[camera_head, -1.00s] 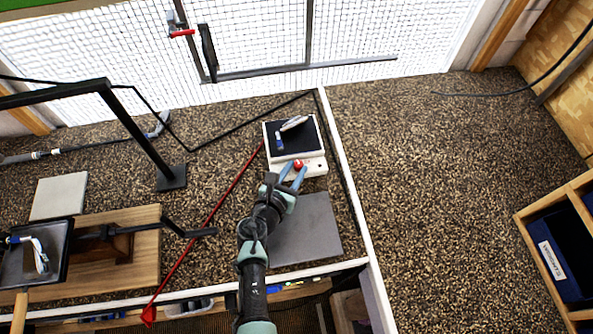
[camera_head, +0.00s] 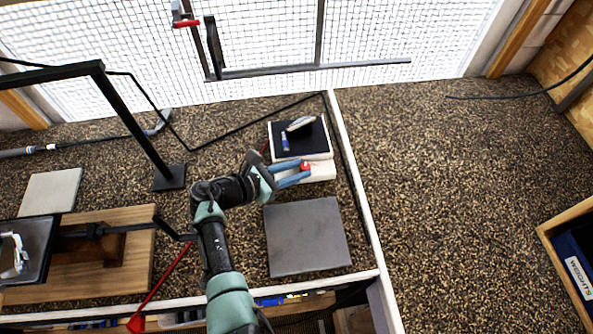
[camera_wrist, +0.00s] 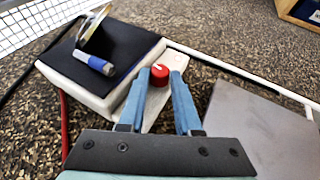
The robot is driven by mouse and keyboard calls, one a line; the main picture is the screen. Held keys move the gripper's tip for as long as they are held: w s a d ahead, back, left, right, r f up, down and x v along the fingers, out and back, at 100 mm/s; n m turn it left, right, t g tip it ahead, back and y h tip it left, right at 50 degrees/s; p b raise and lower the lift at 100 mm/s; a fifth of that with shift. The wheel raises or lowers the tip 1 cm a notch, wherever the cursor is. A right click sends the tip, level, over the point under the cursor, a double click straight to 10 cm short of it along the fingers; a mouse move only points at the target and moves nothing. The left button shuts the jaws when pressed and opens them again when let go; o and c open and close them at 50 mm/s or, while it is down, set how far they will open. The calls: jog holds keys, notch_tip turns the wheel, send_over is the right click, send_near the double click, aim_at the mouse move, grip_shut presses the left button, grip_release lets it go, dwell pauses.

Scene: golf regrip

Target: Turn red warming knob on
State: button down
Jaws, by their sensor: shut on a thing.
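The red knob (camera_wrist: 159,74) sits on the pale front ledge of the white warming unit (camera_wrist: 90,98), which has a black top pad (camera_wrist: 105,55). In the wrist view my gripper (camera_wrist: 162,78) has its two blue fingers on either side of the knob, shut on it. A white mark shows on the knob's top. In the head view my gripper (camera_head: 306,169) reaches in from the left, and the red knob (camera_head: 305,166) shows between the fingertips. The fingers hide part of the ledge.
A blue-and-white tube (camera_wrist: 95,62) and a shiny clear object (camera_wrist: 95,30) lie on the black pad. A grey square plate (camera_head: 306,236) lies in front of the unit. A black post (camera_head: 140,135) stands to the left. A white edge strip (camera_head: 355,190) runs along the right.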

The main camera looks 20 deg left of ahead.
dwell(0.3)
jog(key=c, duration=0.6)
grip_release()
jog(key=shift+a+r, duration=0.1)
jog(key=shift+r, duration=0.1)
